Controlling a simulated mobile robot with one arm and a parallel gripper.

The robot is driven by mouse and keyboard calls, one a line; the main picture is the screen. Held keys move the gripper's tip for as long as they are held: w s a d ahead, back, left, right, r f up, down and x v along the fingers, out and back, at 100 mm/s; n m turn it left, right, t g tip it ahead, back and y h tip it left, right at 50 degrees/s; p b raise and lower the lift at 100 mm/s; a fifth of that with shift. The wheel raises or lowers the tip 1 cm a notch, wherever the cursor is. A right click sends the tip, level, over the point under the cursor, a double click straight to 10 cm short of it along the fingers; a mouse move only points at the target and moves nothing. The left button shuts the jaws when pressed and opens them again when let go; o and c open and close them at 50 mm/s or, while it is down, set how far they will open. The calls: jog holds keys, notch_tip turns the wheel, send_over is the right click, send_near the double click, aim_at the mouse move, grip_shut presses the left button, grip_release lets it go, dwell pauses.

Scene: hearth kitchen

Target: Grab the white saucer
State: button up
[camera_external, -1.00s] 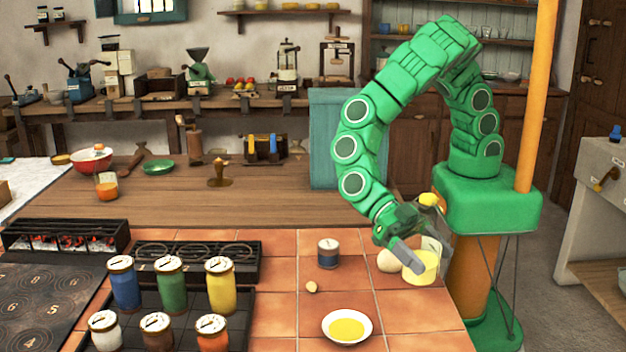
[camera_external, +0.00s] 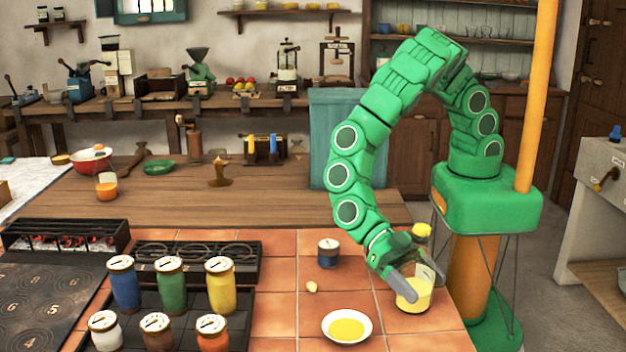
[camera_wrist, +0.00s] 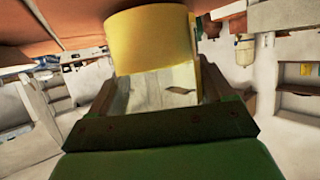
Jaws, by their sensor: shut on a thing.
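The white saucer (camera_external: 327,330) lies on the tiled counter near its front edge, with a yellow filling in it. My gripper (camera_external: 410,284) is to the right of the saucer and apart from it. It is shut on a clear glass bottle with yellow liquid (camera_external: 415,298) and a yellow stopper (camera_external: 422,230). In the wrist view, the bottle's yellow part (camera_wrist: 150,38) fills the space between the fingers of my gripper (camera_wrist: 155,85). The saucer cannot be made out in the wrist view.
A dark blue tin (camera_external: 328,254) and a small pale piece (camera_external: 311,287) stand behind the saucer. Several coloured jars, among them a yellow one (camera_external: 220,287), stand to the left. Tiles between the jars and saucer are clear.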

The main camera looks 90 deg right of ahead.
jog(key=shift+f, duration=0.1)
jog(key=o, duration=1.5)
jog(key=shift+w+d, duration=0.1)
jog(key=shift+w, duration=0.05)
jog(key=v, duration=1.1)
jog(key=shift+d+r, duration=0.15)
jog(key=shift+r, duration=0.15)
jog(key=shift+d, duration=0.1)
jog(key=c, duration=0.5)
jog(key=shift+w+r, duration=0.1)
jog(key=c, duration=1.1)
